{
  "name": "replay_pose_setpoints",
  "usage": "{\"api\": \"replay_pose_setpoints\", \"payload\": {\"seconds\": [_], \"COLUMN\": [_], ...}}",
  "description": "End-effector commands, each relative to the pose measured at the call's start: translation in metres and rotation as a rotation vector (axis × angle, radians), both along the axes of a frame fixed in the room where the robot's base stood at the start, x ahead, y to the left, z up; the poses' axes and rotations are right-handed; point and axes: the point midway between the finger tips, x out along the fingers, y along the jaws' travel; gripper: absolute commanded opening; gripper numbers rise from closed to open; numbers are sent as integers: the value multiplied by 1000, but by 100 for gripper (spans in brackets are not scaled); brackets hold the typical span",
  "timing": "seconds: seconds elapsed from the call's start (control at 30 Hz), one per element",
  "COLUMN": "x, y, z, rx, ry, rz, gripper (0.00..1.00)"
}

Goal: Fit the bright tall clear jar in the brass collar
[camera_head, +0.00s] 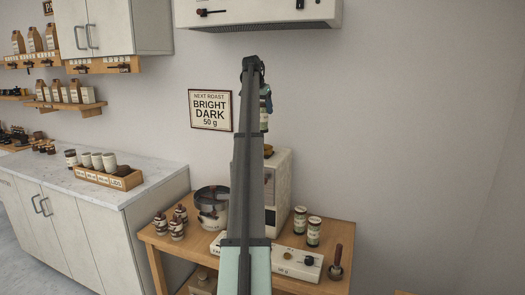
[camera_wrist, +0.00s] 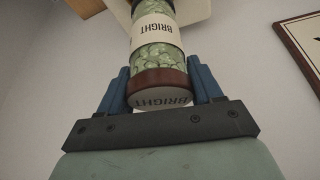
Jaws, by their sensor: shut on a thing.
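The clear jar (camera_wrist: 156,60) has green beans, a cream "BRIGHT" label and a brown lid rim with "BRIGHT" on its white cap. My gripper (camera_wrist: 165,92) is shut on its lid end with blue fingers on both sides. In the head view my gripper (camera_head: 266,95) is mostly hidden behind my arm, and the jar (camera_head: 264,120) shows as a sliver beside it. The brass collar (camera_head: 268,151) is partly visible on top of the cream machine, below the jar. In the wrist view the jar's far end is cut off, so contact with the collar cannot be told.
The cream machine (camera_head: 283,178) stands on a wooden table (camera_head: 172,246). Two jars (camera_head: 306,226), a white scale-like box (camera_head: 295,264), a dark-handled tool (camera_head: 336,262), a round pot (camera_head: 211,205) and several small jars (camera_head: 172,223) surround it. A "BRIGHT DARK 50 g" sign (camera_head: 210,110) hangs behind.

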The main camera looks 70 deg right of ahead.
Motion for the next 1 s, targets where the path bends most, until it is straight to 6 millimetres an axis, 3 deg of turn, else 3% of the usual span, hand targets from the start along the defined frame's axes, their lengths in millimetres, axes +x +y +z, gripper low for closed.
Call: {"api": "replay_pose_setpoints", "payload": {"seconds": [0.17, 0.43, 1.0], "x": [-3, -3, -3], "y": [0, 0, -1], "z": [-13, -54, -98], "rx": [0, 0, -1], "ry": [0, 1, 0], "rz": [-4, -4, -3], "gripper": [16, 16, 16]}}
